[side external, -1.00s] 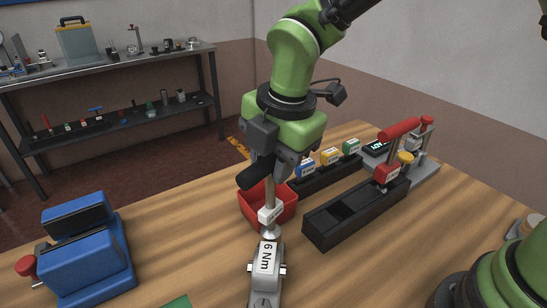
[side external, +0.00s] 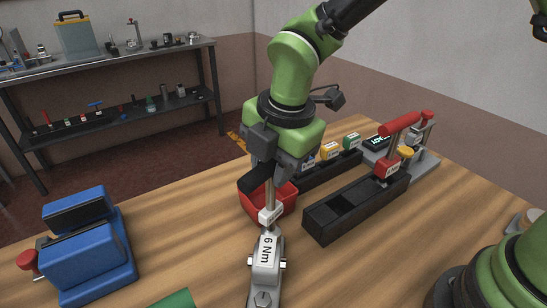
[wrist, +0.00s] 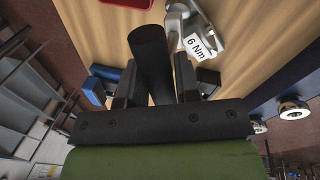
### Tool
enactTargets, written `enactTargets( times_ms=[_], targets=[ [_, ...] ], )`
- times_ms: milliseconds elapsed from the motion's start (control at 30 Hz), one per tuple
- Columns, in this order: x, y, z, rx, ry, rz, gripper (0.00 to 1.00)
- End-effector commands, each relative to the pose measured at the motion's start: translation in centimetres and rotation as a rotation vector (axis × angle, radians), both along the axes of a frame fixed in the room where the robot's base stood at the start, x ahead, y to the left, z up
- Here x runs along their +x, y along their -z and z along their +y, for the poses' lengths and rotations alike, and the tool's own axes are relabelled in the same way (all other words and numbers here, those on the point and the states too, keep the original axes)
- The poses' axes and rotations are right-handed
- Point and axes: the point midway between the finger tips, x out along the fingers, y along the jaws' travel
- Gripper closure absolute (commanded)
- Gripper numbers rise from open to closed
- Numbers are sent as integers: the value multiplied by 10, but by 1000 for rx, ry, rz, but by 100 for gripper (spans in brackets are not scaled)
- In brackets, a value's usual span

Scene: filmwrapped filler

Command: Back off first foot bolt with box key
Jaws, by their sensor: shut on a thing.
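My gripper (side external: 277,172) points down over the wooden table and is shut on the box key. The key's black handle (side external: 256,178) shows at the jaws, and in the wrist view the dark handle (wrist: 150,58) lies between the two fingers. Its metal shaft (side external: 270,192) goes down, with a white tag (side external: 271,215) near its lower end. The lower end meets the far end of a grey metal foot part marked "6 Nm" (side external: 265,252); the wrist view shows this part too (wrist: 192,42). The bolt under the key is hidden. A hex bolt head (side external: 262,298) shows at the near end.
A red bin (side external: 254,203) stands close behind the key. A black slotted rack (side external: 340,222) with a red-handled tool (side external: 400,123) lies to the right. A shelf (side external: 110,60) is behind. The table between vise and bin is clear.

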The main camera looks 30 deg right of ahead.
Motion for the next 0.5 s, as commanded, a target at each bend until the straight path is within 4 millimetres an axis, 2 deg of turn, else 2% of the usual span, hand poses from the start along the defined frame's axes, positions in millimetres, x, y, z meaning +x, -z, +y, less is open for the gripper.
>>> enactTargets(
  times_ms=[267,500],
  targets=[
    [0,4,0,1,-17,0,100],
    [2,4,1,1,-232,0,100]
  ],
)
